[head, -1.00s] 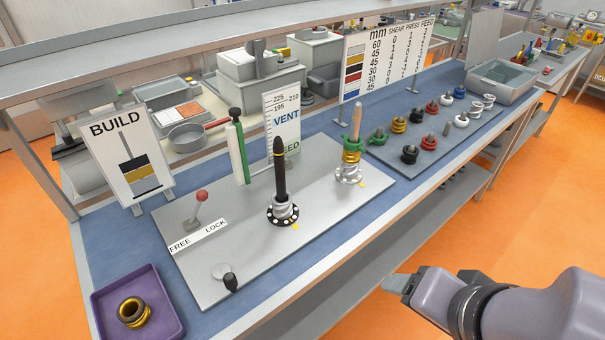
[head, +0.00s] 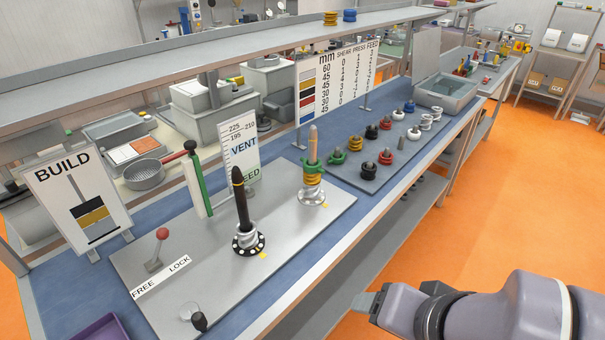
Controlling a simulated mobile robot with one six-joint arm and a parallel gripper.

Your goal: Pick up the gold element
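More gold rings (head: 312,179) sit on the right-hand upright shaft, below a green one. Another gold piece (head: 330,18) stands on the upper shelf beside a blue one. My gripper (head: 368,303) is at the lower right, in front of the bench and apart from all elements. It shows side-on, so its finger gap is hidden. Only the edge of the purple tray (head: 97,329) shows; its contents are out of view.
The BUILD sign (head: 70,190), VENT gauge (head: 240,150) and mm chart (head: 338,85) stand upright. A dark shaft (head: 241,205) and red-knobbed lever (head: 161,236) rise from the grey plate. The upper shelf (head: 210,65) overhangs the back. The orange floor at right is clear.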

